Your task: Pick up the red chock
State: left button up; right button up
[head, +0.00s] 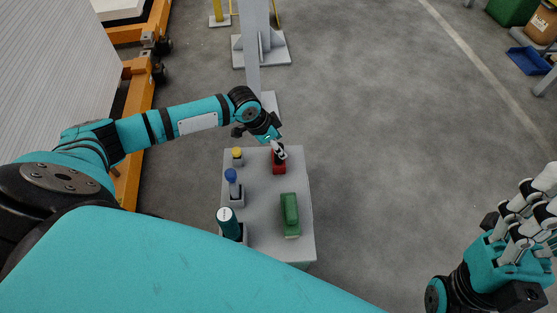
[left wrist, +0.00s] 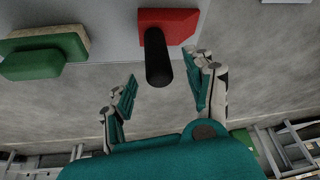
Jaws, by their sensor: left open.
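The red chock (head: 279,167) sits at the far edge of a small grey table. In the left wrist view its red base (left wrist: 180,24) is at the top, with a black cylindrical handle (left wrist: 158,58) pointing toward my gripper. My left gripper (head: 278,149) is over the chock in the head view and partly covers it. In the left wrist view the left gripper (left wrist: 165,88) is open, with one finger on each side of the handle's end and visible gaps to both. My right gripper (head: 520,212) is at the lower right, away from the table.
The grey table (head: 262,190) also carries a green block (head: 290,215), a yellow-topped item (head: 237,155), a blue-topped item (head: 232,181) and a teal cylinder (head: 228,224). A grey post (head: 253,50) stands behind it. Floor to the table's right is clear.

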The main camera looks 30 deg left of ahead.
aim_at(278, 165)
pick_arm(q)
jog(key=shift+b+x, duration=0.6)
jog(key=shift+x, duration=0.7)
grip_shut()
